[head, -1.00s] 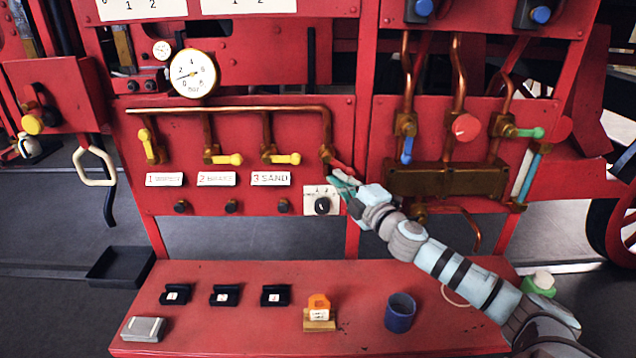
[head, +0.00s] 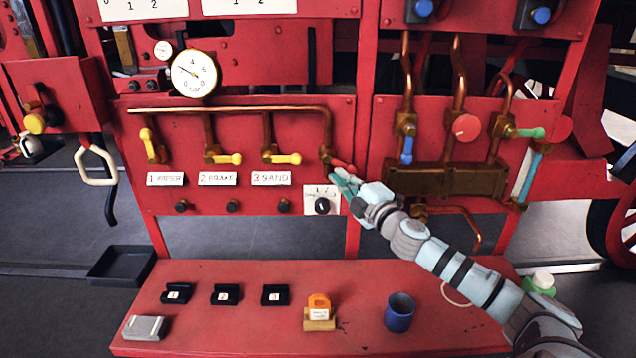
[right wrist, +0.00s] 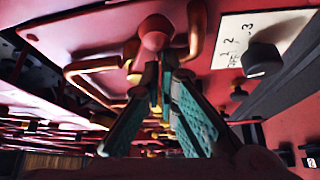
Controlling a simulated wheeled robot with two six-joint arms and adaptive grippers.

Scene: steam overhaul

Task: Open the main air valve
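The main air valve appears to be the valve with the red handle (head: 343,166) at the right end of the copper pipe (head: 230,109). Its handle slants slightly down to the right. My right gripper (head: 338,180) is just below the handle, close against it. In the right wrist view a round red knob (right wrist: 153,40) shows just past the tips of the teal fingers (right wrist: 160,75). The fingers come close together at the tips, and I see nothing clearly held between them. Any contact with the handle is hard to make out. My left gripper is out of view.
A pressure gauge (head: 194,73) hangs above the pipe. Yellow levers (head: 284,159) sit left of the valve, and a selector knob (head: 322,205) is below. A red bench (head: 250,325) in front carries black holders, an orange padlock (head: 319,304) and a blue cup (head: 399,312).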

